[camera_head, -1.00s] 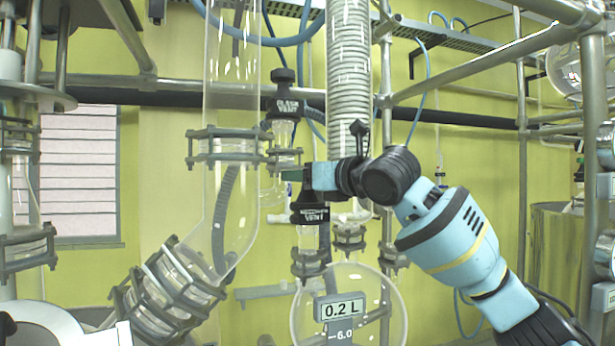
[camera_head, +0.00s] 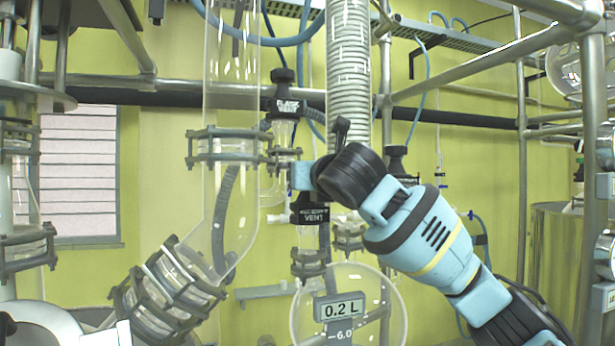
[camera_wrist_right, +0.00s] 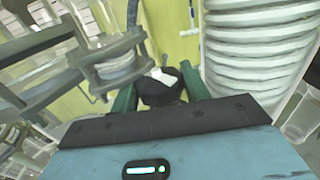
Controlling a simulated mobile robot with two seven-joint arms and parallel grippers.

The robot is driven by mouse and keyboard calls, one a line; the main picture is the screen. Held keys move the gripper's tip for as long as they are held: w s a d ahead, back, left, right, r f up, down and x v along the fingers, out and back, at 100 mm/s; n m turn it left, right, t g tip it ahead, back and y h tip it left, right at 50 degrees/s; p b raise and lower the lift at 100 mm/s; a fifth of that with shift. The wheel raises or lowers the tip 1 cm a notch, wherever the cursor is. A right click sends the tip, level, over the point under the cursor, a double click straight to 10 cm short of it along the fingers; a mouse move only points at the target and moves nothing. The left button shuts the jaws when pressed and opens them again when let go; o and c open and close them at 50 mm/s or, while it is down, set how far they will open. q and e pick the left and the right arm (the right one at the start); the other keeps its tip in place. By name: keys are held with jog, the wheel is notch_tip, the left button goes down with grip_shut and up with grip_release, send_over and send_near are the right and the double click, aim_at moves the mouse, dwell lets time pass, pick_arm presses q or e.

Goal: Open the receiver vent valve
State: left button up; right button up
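The receiver vent valve (camera_head: 311,215) has a black knob with a white label, of which "VENT" is readable in the head view. It sits on a glass neck above the round receiver flask (camera_head: 365,300). My right gripper (camera_head: 299,178) is at the top of this knob in the head view, its fingers mostly hidden. In the right wrist view the two green fingers (camera_wrist_right: 160,95) stand apart, one on each side of a black knob (camera_wrist_right: 161,88) with a white mark. Whether they touch it is unclear. My left gripper is not in view.
A second black valve (camera_head: 284,102), labelled as a flask vent, stands just above and left. A coiled glass condenser (camera_head: 349,70) rises close behind my right wrist. A wide glass tube (camera_head: 232,190) with clamps is to the left. Metal frame bars cross behind.

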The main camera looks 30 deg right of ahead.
jog(key=c, duration=0.4)
jog(key=n+y, duration=0.1)
jog(key=y, duration=0.1)
jog(key=shift+d+n+y, duration=0.1)
jog(key=shift+n+y, duration=1.6)
jog(key=shift+y, duration=0.7)
jog(key=o, duration=0.8)
jog(key=s, duration=0.5)
jog(key=s+d, duration=0.1)
jog(key=s, duration=0.2)
jog(key=shift+w, duration=0.1)
